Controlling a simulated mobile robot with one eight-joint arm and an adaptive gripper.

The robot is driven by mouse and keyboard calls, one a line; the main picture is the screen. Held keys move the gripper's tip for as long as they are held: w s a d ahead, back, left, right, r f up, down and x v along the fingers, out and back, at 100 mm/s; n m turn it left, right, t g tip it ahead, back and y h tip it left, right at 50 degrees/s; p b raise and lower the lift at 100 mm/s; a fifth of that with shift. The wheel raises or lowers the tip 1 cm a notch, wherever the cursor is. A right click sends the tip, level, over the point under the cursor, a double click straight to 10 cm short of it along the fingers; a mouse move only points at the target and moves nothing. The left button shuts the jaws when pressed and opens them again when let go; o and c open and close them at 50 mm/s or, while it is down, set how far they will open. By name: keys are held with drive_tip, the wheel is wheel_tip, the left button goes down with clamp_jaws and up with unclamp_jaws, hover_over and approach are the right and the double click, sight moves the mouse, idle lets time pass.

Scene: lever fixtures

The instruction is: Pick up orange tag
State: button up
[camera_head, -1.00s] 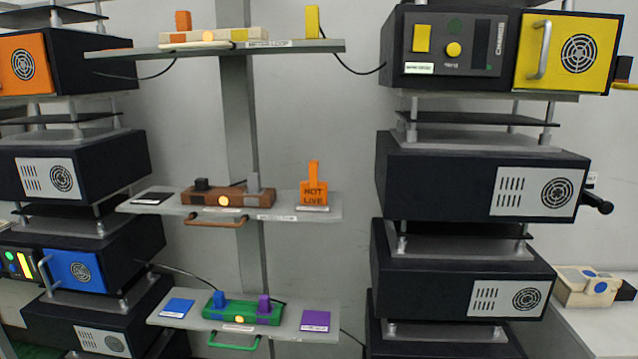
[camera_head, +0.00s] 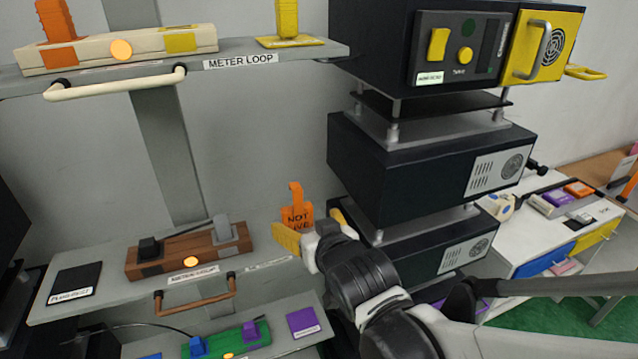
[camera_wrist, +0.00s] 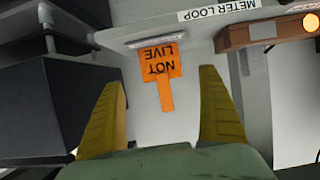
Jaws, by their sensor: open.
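The orange tag (camera_head: 297,212) reads "NOT LIVE" and has a narrow upright handle. It stands at the right end of the middle grey shelf (camera_head: 60,315). In the wrist view the tag (camera_wrist: 160,62) appears upside down, with its handle pointing down between my fingers. My gripper (camera_head: 312,232) is just in front of the tag in the head view, its yellow fingers spread. In the wrist view my gripper (camera_wrist: 163,105) is open, with one finger on each side of the handle and clear gaps. Part of the tag's lower edge is hidden by my gripper in the head view.
A brown wooden block (camera_head: 190,250) with levers sits left of the tag, above a copper-coloured handle (camera_head: 195,297). Stacked dark cabinets (camera_head: 390,170) stand close on the right. A lower shelf holds a green block (camera_head: 225,342) and a purple tag (camera_head: 303,322).

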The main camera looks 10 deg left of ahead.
sight(298, 217)
drive_tip(key=x, duration=0.7)
drive_tip(key=shift+a+f+b, duration=0.1)
drive_tip(key=shift+f+b, duration=0.1)
drive_tip(key=shift+b, duration=0.1)
drive_tip(key=shift+s, duration=0.1)
drive_tip(key=shift+r, duration=0.1)
drive_tip(key=c, duration=1.2)
